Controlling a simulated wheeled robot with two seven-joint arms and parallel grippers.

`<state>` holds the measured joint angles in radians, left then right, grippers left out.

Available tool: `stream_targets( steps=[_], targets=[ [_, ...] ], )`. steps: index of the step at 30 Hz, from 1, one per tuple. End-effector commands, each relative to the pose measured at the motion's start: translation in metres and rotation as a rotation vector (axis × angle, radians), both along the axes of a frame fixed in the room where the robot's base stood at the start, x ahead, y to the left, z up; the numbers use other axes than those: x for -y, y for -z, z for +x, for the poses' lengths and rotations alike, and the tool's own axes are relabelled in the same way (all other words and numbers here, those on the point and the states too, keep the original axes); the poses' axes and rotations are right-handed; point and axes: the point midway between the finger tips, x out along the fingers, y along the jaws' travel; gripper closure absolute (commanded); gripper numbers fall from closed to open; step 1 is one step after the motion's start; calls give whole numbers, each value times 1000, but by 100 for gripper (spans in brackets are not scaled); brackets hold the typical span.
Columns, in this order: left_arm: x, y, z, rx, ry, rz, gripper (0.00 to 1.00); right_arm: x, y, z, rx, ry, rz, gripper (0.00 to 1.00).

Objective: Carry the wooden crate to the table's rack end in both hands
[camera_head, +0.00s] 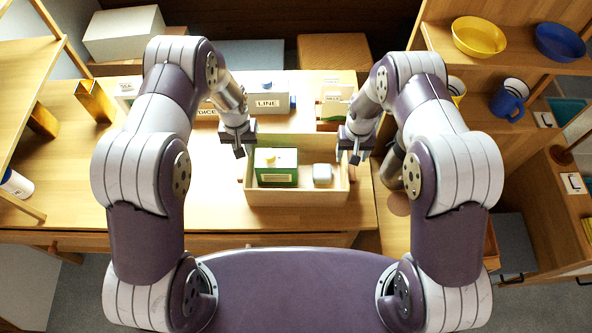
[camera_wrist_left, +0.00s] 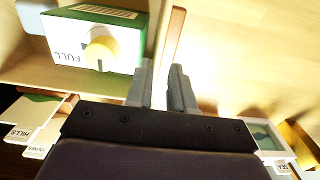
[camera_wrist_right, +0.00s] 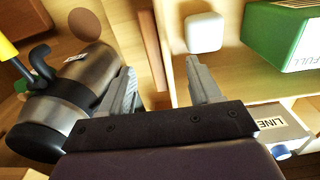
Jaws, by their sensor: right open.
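The wooden crate (camera_head: 297,198) stands on the table in front of me. In it are a green box (camera_head: 275,168) with a yellow knob and a small white block-like item (camera_head: 322,174).
Behind the crate are a grey box marked LINE (camera_head: 268,102) and card-like items (camera_head: 335,100). A metal flask (camera_wrist_right: 70,105) stands close to my right gripper. Right shelves hold a yellow bowl (camera_head: 479,36), a blue bowl (camera_head: 560,42) and a blue mug (camera_head: 508,103).

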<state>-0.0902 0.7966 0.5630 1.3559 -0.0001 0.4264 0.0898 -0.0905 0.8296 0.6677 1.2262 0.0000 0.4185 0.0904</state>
Motion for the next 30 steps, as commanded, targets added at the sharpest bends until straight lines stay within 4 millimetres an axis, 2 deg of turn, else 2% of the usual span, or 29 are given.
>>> stream_targets(
  steps=[3,9,21,23,24,27,30],
  targets=[
    [0,22,-1,-2,0,0,78,0,22,-1,-2,0,0,37],
    [0,45,0,0,0,0,78,0,46,0,0,0,0,37],
    [0,52,0,0,0,0,78,0,52,0,1,0,0,37],
    [0,52,0,0,0,0,97,0,52,0,1,0,0,57],
    [0,52,0,0,0,0,100,0,52,0,1,0,0,70],
    [0,52,0,0,0,0,100,0,52,0,1,0,0,100],
    [0,52,0,0,0,0,100,0,52,0,0,0,0,100]
  ],
)
